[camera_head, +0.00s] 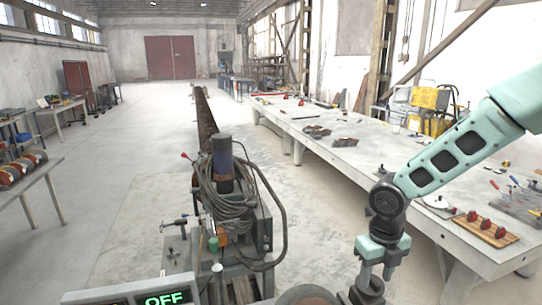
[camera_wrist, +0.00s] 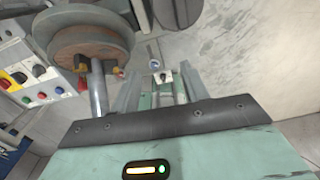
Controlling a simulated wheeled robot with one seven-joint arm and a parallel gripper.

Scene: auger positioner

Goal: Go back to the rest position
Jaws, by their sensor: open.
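My gripper (camera_head: 376,272) hangs at the lower right in the head view, below the teal arm that comes in from the right edge. It is to the right of the auger positioner machine (camera_head: 222,180), apart from its cables and post. In the wrist view my gripper (camera_wrist: 160,82) has its two grey fingers spread, with nothing held between them. A round rusty disc (camera_wrist: 88,38) on a metal shaft is just left of the fingers. The disc's top edge also shows at the bottom of the head view (camera_head: 308,293).
A long pale workbench (camera_head: 345,158) with tools runs along the right, below my arm. A panel with coloured buttons (camera_wrist: 38,82) is at the left in the wrist view. A display (camera_head: 166,298) reads OFF. Open floor (camera_head: 110,230) lies left of the machine.

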